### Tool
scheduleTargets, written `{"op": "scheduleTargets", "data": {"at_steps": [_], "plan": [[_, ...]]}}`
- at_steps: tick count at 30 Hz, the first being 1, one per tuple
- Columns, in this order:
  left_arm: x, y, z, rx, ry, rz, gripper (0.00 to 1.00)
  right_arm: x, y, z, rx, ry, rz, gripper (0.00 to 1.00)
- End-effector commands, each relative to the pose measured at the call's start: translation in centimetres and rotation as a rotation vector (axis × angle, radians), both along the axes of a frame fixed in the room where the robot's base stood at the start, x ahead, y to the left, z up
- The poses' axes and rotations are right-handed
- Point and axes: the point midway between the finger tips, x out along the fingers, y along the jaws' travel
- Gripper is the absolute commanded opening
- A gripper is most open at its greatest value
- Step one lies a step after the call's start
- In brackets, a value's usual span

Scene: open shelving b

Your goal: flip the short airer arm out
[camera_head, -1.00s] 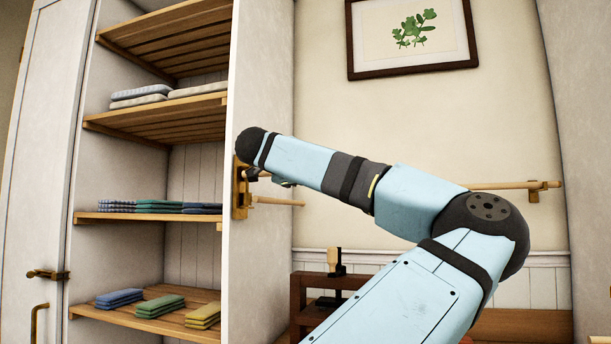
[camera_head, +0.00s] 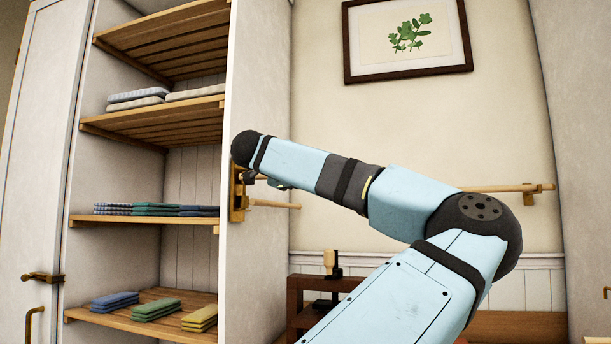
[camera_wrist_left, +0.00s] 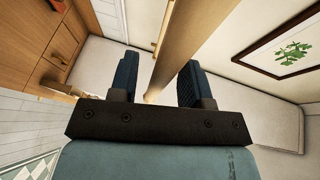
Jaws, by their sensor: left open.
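In the head view a short wooden airer arm (camera_head: 275,204) juts right from a brass bracket (camera_head: 238,205) on the cabinet's side panel. A longer wooden rod (camera_head: 490,189) shows behind my arm at right. My blue arm crosses the middle, its dark rounded end beside the bracket; its gripper is mostly hidden there. In the left wrist view my left gripper (camera_wrist_left: 160,62) is open, with dark ribbed fingers on either side of a wooden rod (camera_wrist_left: 190,40). I cannot tell which rod this is, or whether the fingers touch it. My right gripper is not in view.
Open shelves (camera_head: 150,219) with folded cloths stand left of the panel (camera_head: 258,260). A brown wooden piece of furniture (camera_head: 300,285) stands low behind my arm. A framed plant picture (camera_head: 408,40) hangs on the back wall.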

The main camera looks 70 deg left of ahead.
Motion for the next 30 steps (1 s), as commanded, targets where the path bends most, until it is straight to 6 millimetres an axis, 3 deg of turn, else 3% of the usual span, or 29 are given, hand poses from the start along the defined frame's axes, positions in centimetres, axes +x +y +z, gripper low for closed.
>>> {"op": "scheduleTargets", "data": {"at_steps": [5, 19, 24, 30], "plan": [[-1.6, -0.7, 0.5, 0.0, -0.003, 0.0, 0.44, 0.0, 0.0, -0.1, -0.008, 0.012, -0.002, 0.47], [-10.5, -4.8, 2.3, 0.0, -0.003, 0.002, 0.44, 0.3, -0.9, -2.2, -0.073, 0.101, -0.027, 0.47], [-12.0, -5.5, 2.5, 0.0, -0.001, 0.0, 0.44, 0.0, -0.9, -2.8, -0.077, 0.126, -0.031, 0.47], [-12.4, -5.7, 2.5, 0.0, 0.0, 0.0, 0.44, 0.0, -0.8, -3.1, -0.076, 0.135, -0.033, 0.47]]}}
